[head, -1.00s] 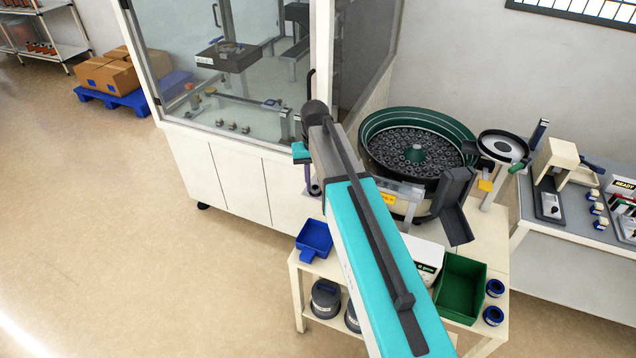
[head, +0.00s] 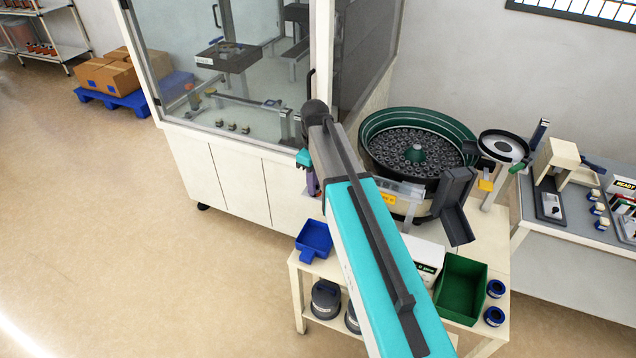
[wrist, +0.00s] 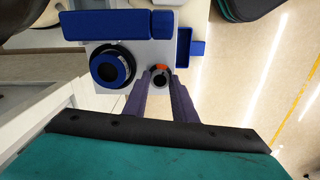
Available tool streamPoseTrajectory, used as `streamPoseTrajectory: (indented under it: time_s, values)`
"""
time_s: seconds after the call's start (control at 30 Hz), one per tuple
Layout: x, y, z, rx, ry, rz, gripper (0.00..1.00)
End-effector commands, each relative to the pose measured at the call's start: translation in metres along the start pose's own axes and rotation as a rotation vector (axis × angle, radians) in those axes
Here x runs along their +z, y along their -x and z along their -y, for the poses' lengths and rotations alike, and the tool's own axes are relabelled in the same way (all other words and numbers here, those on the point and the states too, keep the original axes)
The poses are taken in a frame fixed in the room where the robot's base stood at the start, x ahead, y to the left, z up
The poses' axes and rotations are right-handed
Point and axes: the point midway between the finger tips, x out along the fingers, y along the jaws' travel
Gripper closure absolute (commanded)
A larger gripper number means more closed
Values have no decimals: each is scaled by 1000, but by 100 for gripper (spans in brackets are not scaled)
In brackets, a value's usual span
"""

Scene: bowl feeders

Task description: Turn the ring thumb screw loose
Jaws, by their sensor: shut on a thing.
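In the wrist view, a small dark round piece with an orange mark (wrist: 160,69) sits between the tips of my two purple fingers; it looks like the ring thumb screw. My gripper (wrist: 160,80) is shut on it. The piece sits at the lower edge of a pale block (wrist: 137,55). In the head view, my gripper (head: 313,184) is partly hidden behind my arm, beside the cabinet's right front corner, and the screw cannot be made out.
In the wrist view, a larger black knob with a blue ring (wrist: 124,68) is left of my fingers. A blue bar (wrist: 100,25) and a small blue tray (wrist: 197,48) are close by. In the head view, the bowl feeder (head: 372,125) stands right of my arm.

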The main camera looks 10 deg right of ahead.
Motion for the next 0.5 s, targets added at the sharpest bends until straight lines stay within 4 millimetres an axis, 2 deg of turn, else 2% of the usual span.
streamPoseTrajectory:
  time_s: [0.2, 0.5]
  values:
    - [1, -1, 2, -5, 140, 3, 98]
    - [1, -1, 2, -6, 225, 2, 98]
